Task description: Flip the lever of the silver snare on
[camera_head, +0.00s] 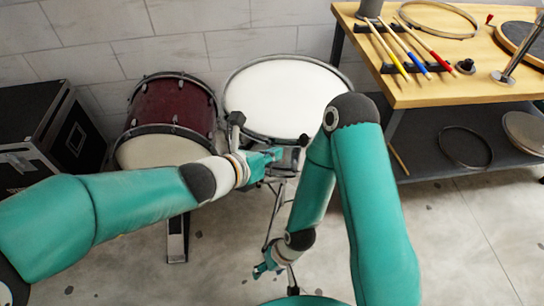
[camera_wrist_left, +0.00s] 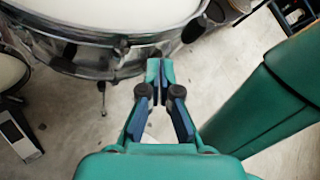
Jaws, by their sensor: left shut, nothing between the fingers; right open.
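The silver snare (camera_head: 285,95) has a white head and stands on a thin stand. In the left wrist view its shiny shell (camera_wrist_left: 95,62) fills the upper left. My left gripper (camera_head: 276,154) is at the front side of the snare, below its rim. In the left wrist view this gripper (camera_wrist_left: 156,64) is shut with nothing between its fingers, its tips close to the shell's lower edge. I cannot tell whether they touch it. The lever cannot be made out clearly. My right gripper (camera_head: 258,270) is open and empty, low in front of the snare stand.
A dark red drum (camera_head: 172,108) stands left of the snare, and black cases (camera_head: 45,135) are at the far left. A wooden bench (camera_head: 440,92) with drumsticks (camera_head: 413,50) and a hoop stands at the right. My right arm crosses the view right of the snare.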

